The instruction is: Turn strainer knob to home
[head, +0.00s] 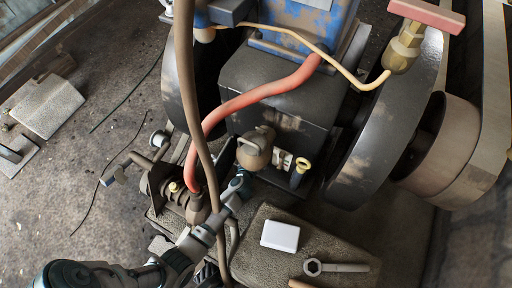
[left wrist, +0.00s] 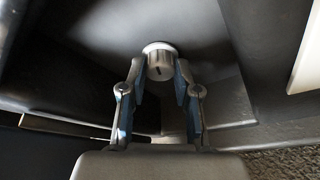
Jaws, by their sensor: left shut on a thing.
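The strainer knob (left wrist: 160,66) is a small round grey metal knob with a short dark slot on its face. In the left wrist view it sits on a dark casing, between the two fingertips of my left gripper (left wrist: 160,80). The fingers are closed on its two sides. In the head view my left gripper (head: 240,184) reaches up from the lower left to the front of the engine, just below a rounded brown fitting (head: 255,150). I cannot make out the knob in the head view. My right gripper is in neither view.
A red hose (head: 265,97) and a brown hose (head: 186,75) run close to my left arm. A large dark wheel (head: 390,110) stands at the right. A mat (head: 340,248) in front holds a white box (head: 280,236) and a wrench (head: 335,267).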

